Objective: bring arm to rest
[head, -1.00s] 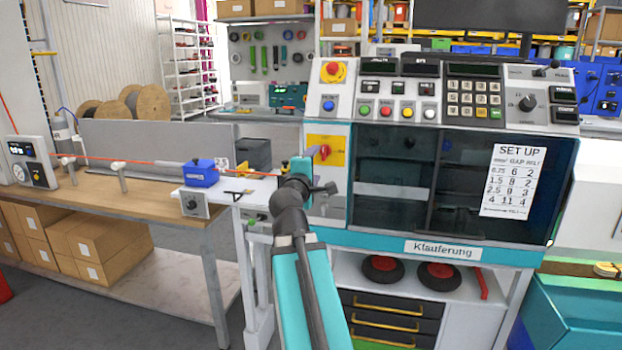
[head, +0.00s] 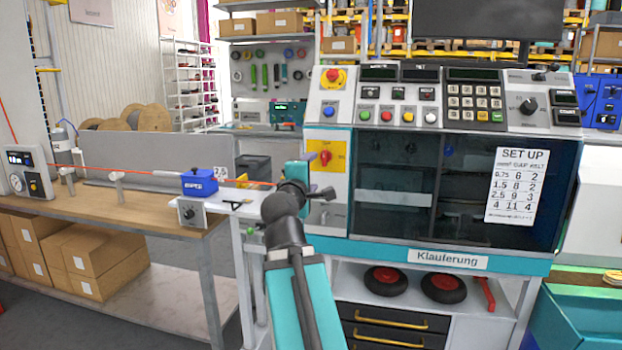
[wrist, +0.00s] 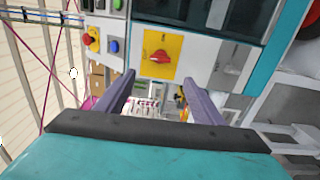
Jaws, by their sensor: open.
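My arm reaches up from the bottom middle of the head view towards the cabinet machine labelled Klauferung (head: 447,259). My gripper (wrist: 158,78) is open in the wrist view, with its two purple-grey fingers apart and nothing between them. Beyond the fingers is a yellow plate with a red rotary switch (wrist: 160,56); the same switch shows in the head view (head: 326,156). In the head view my own wrist mostly hides the gripper, so its distance from the machine is hard to tell.
Left of my arm is a wooden bench (head: 130,197) with a blue device (head: 199,183) and an orange cable. Cardboard boxes (head: 100,262) lie below. A teal bin (head: 575,318) stands at the lower right. Grey floor shows between bench and machine.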

